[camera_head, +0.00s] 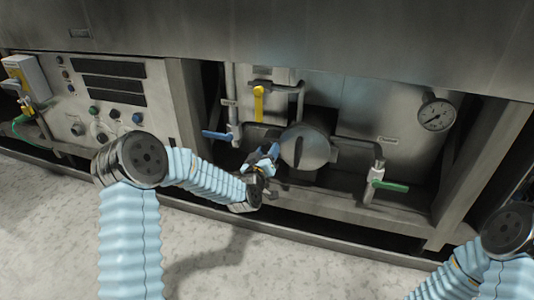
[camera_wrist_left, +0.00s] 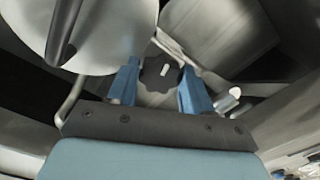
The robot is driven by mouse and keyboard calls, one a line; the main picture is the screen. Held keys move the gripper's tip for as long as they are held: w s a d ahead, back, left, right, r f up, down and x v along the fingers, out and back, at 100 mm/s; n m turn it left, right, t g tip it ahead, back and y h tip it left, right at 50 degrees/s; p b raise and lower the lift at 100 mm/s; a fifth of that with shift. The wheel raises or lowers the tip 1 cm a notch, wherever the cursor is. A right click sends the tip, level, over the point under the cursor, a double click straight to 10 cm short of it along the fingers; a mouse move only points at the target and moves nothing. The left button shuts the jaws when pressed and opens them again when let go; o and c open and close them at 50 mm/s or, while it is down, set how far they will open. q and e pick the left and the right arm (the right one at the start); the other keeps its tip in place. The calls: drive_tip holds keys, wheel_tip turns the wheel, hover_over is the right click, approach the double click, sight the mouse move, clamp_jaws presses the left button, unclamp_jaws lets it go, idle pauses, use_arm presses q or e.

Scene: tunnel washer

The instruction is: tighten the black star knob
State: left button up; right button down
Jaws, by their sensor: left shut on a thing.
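The black star knob (camera_wrist_left: 157,84) shows in the left wrist view, dark and lobed with a small pale mark at its middle. My left gripper (camera_wrist_left: 160,88) has its two blue fingers on either side of the knob and is shut on it. In the head view my left gripper (camera_head: 264,156) is at the left side of a round grey cover (camera_head: 306,147). The knob cannot be made out there, behind my gripper. My right gripper is out of view; only part of my right arm shows at the lower right.
Around the cover are a blue lever (camera_head: 216,135), a yellow valve handle (camera_head: 259,103), a green valve handle (camera_head: 390,186) and a pressure gauge (camera_head: 437,114). A control panel (camera_head: 105,98) is at the left. The floor (camera_head: 300,270) in front is clear.

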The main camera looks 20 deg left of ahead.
use_arm(q)
drive_tip(key=shift+f+m, duration=0.15)
drive_tip(key=shift+m, duration=1.35)
drive_tip(key=o, duration=1)
drive_tip(key=shift+o, duration=0.2)
drive_tip(key=s, duration=1.4)
drive_tip(key=shift+a+p, duration=0.2)
drive_tip(key=shift+p, duration=0.15)
